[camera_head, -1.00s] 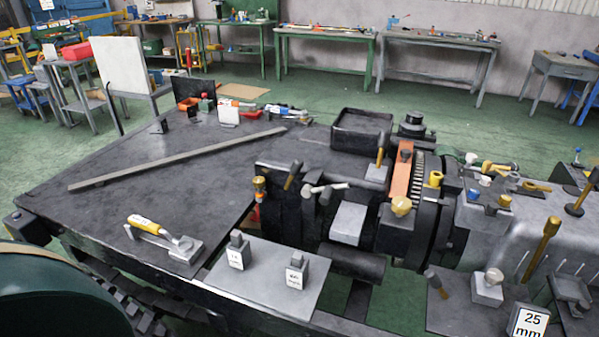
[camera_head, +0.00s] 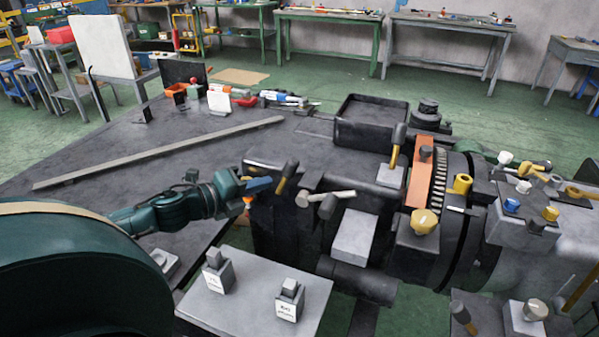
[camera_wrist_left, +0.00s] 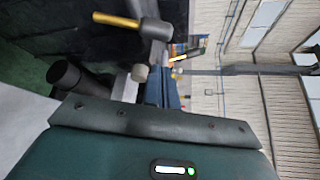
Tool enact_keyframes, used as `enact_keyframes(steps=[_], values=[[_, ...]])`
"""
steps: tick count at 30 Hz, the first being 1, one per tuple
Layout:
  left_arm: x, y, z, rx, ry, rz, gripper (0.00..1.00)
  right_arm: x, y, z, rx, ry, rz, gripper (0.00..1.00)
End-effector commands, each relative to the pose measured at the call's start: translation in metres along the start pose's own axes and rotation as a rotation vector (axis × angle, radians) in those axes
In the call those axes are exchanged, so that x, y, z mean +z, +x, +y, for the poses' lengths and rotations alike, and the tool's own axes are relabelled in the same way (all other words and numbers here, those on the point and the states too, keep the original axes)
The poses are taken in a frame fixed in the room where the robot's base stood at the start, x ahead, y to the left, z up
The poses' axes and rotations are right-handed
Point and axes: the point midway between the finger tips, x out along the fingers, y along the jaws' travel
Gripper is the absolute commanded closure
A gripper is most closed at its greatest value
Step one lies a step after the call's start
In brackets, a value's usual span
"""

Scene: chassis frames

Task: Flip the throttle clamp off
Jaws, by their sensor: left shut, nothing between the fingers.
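No part is marked as the throttle clamp, so I cannot tell which one it is. My left gripper (camera_head: 260,185) reaches in from the left, shut and empty, its blue fingers beside a dark-gripped lever with a brass stem (camera_head: 287,177) on the chassis block. Contact cannot be told. Its fingers (camera_wrist_left: 165,88) also show in the left wrist view, near a grey-headed part with a yellow stem (camera_wrist_left: 125,20). A small orange part (camera_head: 247,202) shows under the gripper. A grey clamp base (camera_head: 165,262) shows below my forearm; its yellow handle is hidden. My right gripper is out of view.
A grey plate with two labelled blocks (camera_head: 250,312) lies in front. A long grey bar (camera_head: 160,153) lies on the dark deck. Levers, an orange bracket (camera_head: 420,170) and a yellow knob (camera_head: 425,221) crowd the right. A black tray (camera_head: 372,122) stands behind.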

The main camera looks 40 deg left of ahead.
Motion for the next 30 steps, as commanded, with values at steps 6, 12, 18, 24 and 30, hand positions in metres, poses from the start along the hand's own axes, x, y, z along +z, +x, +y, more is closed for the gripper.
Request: enact_keyframes(steps=[6,12,18,24,30], values=[[0.0,0.0,0.0,0.001,-0.003,-0.001,1.0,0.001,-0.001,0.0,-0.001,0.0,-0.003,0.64],[0.0,0.007,0.0,-0.002,-0.005,-0.002,1.0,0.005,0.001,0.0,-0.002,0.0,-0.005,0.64],[0.001,0.028,0.0,-0.002,-0.003,-0.003,1.0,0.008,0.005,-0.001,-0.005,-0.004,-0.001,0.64],[0.001,0.048,0.0,-0.002,-0.004,-0.003,1.0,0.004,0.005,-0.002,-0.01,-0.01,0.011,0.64],[0.001,0.067,-0.001,-0.001,-0.007,-0.005,1.0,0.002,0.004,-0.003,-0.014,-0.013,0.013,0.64]])
